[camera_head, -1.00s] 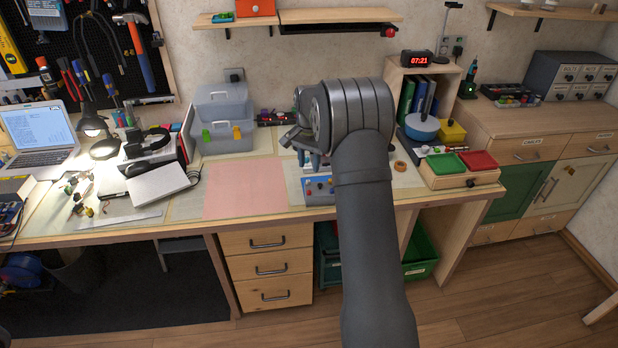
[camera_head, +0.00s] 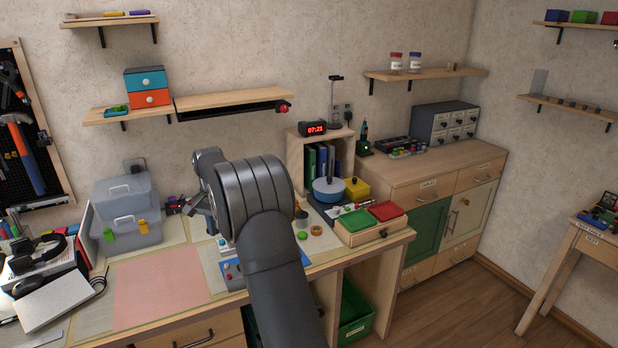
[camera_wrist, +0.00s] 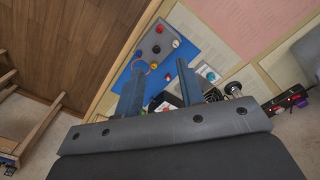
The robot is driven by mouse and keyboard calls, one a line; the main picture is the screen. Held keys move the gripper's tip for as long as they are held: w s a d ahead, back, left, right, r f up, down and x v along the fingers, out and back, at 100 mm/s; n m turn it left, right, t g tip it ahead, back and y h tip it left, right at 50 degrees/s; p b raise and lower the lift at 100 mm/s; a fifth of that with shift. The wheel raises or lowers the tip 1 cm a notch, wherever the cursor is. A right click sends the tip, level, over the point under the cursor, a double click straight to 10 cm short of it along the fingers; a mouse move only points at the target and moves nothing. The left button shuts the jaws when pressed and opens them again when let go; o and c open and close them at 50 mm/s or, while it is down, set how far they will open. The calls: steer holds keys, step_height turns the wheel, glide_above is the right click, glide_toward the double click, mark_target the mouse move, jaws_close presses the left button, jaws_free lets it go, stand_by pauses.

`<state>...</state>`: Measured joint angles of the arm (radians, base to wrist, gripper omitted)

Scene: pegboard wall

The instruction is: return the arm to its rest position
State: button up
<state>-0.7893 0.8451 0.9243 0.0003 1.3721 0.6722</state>
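My arm (camera_head: 270,255) rises from the bottom of the head view and bends over the workbench. My gripper (camera_wrist: 158,75) shows in the wrist view with its two blue-grey fingers apart and nothing visible held between them. In the head view the gripper is mostly hidden behind the arm's round joint. In the wrist view the fingers hang over the bench, near a blue mat (camera_wrist: 205,65) and a grey control panel (camera_wrist: 155,48) with coloured knobs.
A grey storage bin (camera_head: 127,210) and a pink mat (camera_head: 160,285) are left of the arm. To its right are a blue round pot (camera_head: 328,190), a box with green (camera_head: 356,222) and red (camera_head: 386,210) trays. A wall shelf (camera_head: 232,102) hangs above.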

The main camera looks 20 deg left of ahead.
mark_target(229, 275)
step_height(229, 275, down, 16)
steer(key=shift+f, duration=0.2)
steer(key=shift+r, duration=0.1)
stand_by(0.4)
step_height(229, 275, up, 17)
step_height(229, 275, down, 17)
steer(key=shift+f, duration=0.15)
steer(key=n, duration=1.3)
steer(key=shift+n, duration=2.5)
